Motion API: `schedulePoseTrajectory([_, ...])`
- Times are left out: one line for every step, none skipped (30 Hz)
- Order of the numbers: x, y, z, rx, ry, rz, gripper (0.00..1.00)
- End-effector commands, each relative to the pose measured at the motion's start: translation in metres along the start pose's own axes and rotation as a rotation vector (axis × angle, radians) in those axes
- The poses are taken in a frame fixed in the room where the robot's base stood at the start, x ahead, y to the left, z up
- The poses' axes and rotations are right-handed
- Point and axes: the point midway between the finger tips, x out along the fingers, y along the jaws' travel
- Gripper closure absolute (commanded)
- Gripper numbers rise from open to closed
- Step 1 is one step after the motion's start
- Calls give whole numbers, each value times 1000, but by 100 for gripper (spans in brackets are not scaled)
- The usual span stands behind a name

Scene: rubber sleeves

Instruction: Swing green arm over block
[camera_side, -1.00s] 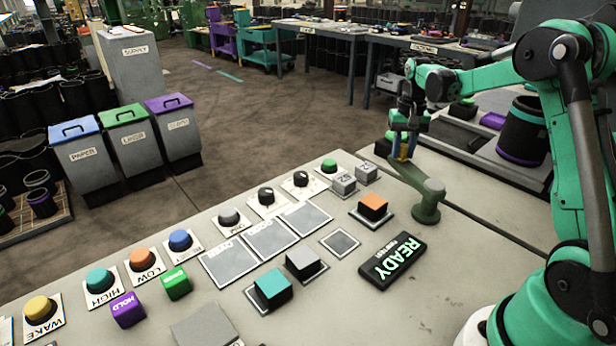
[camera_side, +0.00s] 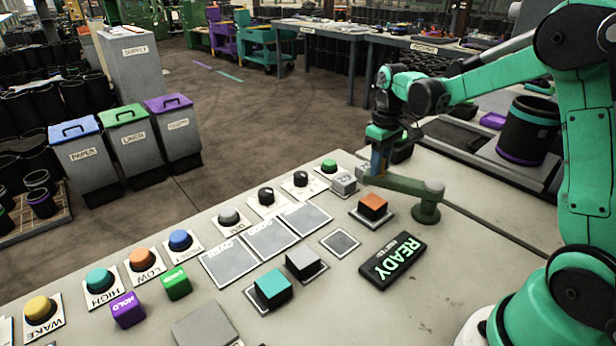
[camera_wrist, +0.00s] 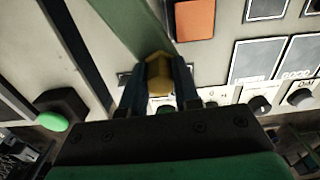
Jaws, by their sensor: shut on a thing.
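The green arm (camera_side: 400,184) is a flat bar on a round pivot post (camera_side: 427,205) on the bench. It points left from the post, with its free end behind the orange-topped block (camera_side: 373,205). That block sits on a grey pad, in front of the bar and not under it in the side view. My gripper (camera_side: 377,168) is shut on the brass knob at the bar's free end. In the wrist view the knob (camera_wrist: 158,75) sits between both fingers, the green bar (camera_wrist: 125,25) runs up-left, and the orange block (camera_wrist: 195,18) lies just right of it.
A black READY sign (camera_side: 393,260) lies in front of the post. A grey block (camera_side: 304,262), a teal block (camera_side: 272,287), an empty pad (camera_side: 340,242) and several buttons occupy the panel leftward.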

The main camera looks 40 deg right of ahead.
Motion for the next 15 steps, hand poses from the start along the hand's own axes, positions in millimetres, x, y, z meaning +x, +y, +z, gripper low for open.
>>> schedulePoseTrajectory([-1,-5,2,-42,0,0,100])
schedulePoseTrajectory([-1,-8,3,-68,0,0,100])
schedulePoseTrajectory([-1,-11,5,-103,0,0,100])
schedulePoseTrajectory([-1,-13,6,-129,0,0,100])
schedulePoseTrajectory([-1,-16,8,-153,0,0,100])
schedulePoseTrajectory([-1,-18,10,-184,0,0,100])
schedulePoseTrajectory([-1,-20,11,-206,0,0,100])
schedulePoseTrajectory([-1,-22,12,-227,0,0,100])
schedulePoseTrajectory([-1,-24,14,-254,0,0,100])
schedulePoseTrajectory([-1,-26,15,-274,0,0,100])
schedulePoseTrajectory([-1,-28,16,-291,0,0,100])
schedulePoseTrajectory([-1,-30,18,-315,0,0,100])
schedulePoseTrajectory([-1,-31,19,-329,0,0,100])
schedulePoseTrajectory([-1,-32,20,-344,0,0,100])
schedulePoseTrajectory([-1,-33,21,-361,0,0,100])
